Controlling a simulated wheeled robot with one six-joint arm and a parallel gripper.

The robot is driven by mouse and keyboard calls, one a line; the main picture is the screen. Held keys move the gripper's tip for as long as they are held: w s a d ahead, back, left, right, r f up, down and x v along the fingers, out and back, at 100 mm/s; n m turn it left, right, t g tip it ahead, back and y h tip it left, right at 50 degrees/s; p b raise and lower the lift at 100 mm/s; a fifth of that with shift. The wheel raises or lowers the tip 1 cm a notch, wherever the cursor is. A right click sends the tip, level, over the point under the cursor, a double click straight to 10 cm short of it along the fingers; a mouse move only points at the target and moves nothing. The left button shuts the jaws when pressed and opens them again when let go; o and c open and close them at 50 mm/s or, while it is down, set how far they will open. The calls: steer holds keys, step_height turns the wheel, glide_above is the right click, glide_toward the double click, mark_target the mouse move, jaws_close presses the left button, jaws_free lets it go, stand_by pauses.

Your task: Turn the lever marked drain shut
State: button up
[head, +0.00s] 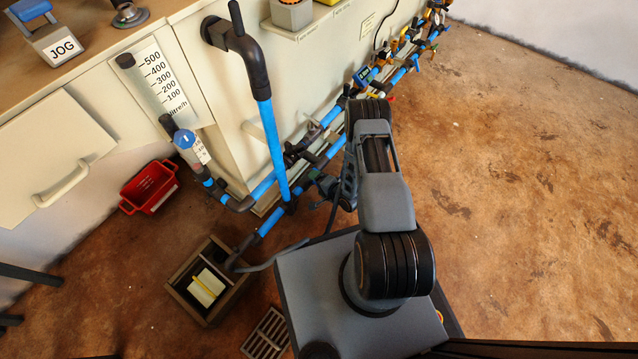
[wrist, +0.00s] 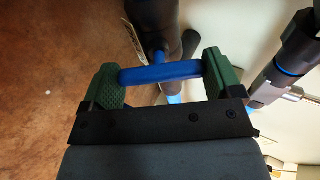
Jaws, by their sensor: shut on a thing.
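My gripper (wrist: 160,79) has green ribbed pads and is shut on a blue lever handle (wrist: 165,73). One pad is at each end of the blue bar, which lies across the wrist view. A dark round fitting (wrist: 158,25) is just beyond the lever. A pale label strip (wrist: 131,43) stands beside the fitting, nearly edge-on, so I cannot read whether it says drain. In the head view, my gripper (head: 326,186) is low beside the blue pipework, and the lever is hidden there.
Blue pipes (head: 275,150) with dark joints run along the cream cabinet (head: 235,100). A dark pipe with a blue ring (wrist: 285,70) is close at right in the wrist view. A wooden box (head: 205,312) and a red crate (head: 150,187) stand at left. The brown floor (head: 520,200) at right is clear.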

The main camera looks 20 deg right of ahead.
steer(key=shift+w+r, duration=0.1)
steer(key=shift+w, duration=0.05)
steer(key=o, duration=0.7)
steer(key=shift+o, duration=0.2)
steer(key=p+v, duration=0.5)
steer(key=v, duration=0.9)
steer(key=shift+f, duration=0.2)
